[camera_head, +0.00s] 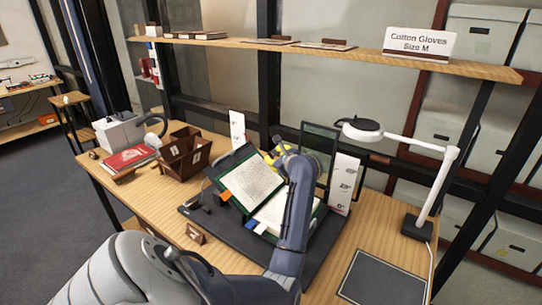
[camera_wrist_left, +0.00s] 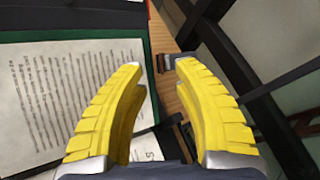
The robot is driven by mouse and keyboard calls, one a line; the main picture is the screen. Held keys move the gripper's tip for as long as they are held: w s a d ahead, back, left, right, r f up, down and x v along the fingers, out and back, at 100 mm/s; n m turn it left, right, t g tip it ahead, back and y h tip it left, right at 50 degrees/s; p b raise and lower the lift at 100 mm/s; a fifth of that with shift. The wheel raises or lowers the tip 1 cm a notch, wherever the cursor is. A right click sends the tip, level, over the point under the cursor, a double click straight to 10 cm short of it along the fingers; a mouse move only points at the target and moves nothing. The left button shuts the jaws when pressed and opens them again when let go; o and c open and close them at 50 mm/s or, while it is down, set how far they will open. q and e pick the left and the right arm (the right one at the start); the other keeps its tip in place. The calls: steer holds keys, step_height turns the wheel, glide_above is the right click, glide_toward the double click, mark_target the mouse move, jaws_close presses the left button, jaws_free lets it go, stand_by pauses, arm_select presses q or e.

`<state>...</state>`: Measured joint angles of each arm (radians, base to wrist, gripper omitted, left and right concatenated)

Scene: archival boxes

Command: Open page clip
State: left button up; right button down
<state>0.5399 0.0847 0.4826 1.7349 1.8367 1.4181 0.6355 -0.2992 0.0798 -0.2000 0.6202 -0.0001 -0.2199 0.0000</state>
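An open book with a green cover and printed pages (camera_head: 252,185) rests on a dark board (camera_head: 192,213). An orange tab (camera_head: 226,195) sits at the book's left edge and a blue tab (camera_head: 250,224) at its lower edge. I cannot tell which piece is the page clip. My left gripper (camera_head: 272,156), with yellow fingers, is over the book's upper part. In the left wrist view the fingers (camera_wrist_left: 160,66) are apart, with a printed page (camera_wrist_left: 70,95) to the left. A small dark piece (camera_wrist_left: 166,61) shows between the tips; contact is unclear. My right gripper is not in view.
A brown box (camera_head: 182,158) and a red book (camera_head: 130,156) stand on the table's left. A white lamp (camera_head: 436,190) stands right, beside a dark mat (camera_head: 384,280). A glass panel and white card (camera_head: 345,182) stand behind the book. A shelf (camera_head: 300,46) crosses above.

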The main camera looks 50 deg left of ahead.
mark_target(272, 155)
arm_select(q)
steer(key=shift+x, duration=2.35)
steer(key=shift+c, duration=0.4)
jaws_close()
